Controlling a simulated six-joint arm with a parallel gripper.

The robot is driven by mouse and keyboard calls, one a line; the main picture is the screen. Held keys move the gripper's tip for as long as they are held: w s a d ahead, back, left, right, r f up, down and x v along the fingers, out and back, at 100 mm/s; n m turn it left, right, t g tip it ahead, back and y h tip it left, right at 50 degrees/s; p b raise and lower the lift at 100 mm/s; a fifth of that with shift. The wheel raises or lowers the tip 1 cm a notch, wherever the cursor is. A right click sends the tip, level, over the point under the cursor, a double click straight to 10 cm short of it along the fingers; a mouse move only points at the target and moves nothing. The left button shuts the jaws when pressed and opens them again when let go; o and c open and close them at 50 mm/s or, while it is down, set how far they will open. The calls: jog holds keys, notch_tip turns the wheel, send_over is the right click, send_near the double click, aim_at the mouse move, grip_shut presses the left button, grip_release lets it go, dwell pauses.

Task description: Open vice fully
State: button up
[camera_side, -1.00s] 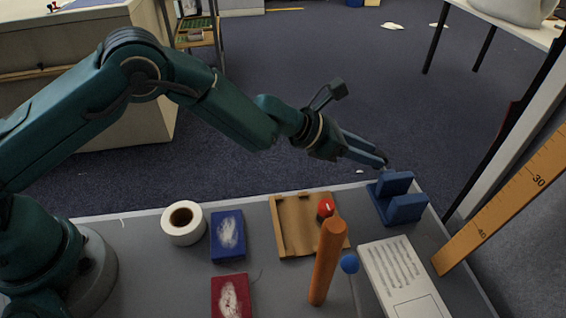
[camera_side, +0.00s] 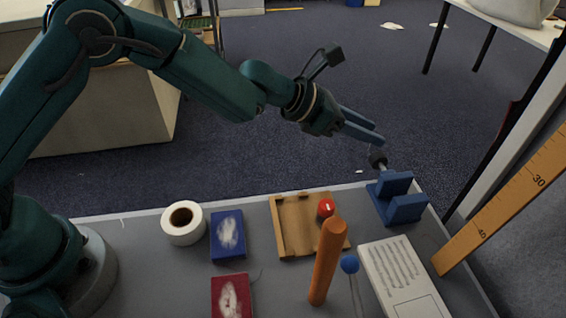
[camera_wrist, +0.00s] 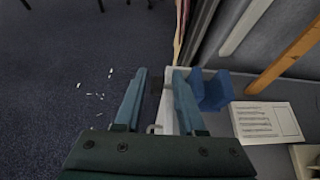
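The blue vice (camera_side: 404,208) stands at the far right corner of the table, with a visible gap between its two upright jaws. Its grey screw with a dark knob (camera_side: 377,158) sticks out from the rear side, past the table edge. The vice also shows in the wrist view (camera_wrist: 212,92), right of my fingers. My gripper (camera_side: 379,133) is open and empty, just above the knob and apart from it in the side view. Both fingers are spread in the wrist view (camera_wrist: 161,72).
A white box with printed lines (camera_side: 403,278) lies in front of the vice. An upright orange cylinder (camera_side: 327,262), a blue ball (camera_side: 349,264), a red ball (camera_side: 326,208) and a wooden tray (camera_side: 290,238) stand to the left. A large ruler (camera_side: 505,205) leans at right.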

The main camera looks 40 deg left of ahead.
aim_at(374, 156)
jog(key=shift+t+h, duration=0.5)
notch_tip(374, 156, down, 5)
jog(key=shift+s+a+f, duration=0.1)
jog(key=shift+a, duration=0.05)
jog(key=shift+x, duration=2.6)
grip_shut()
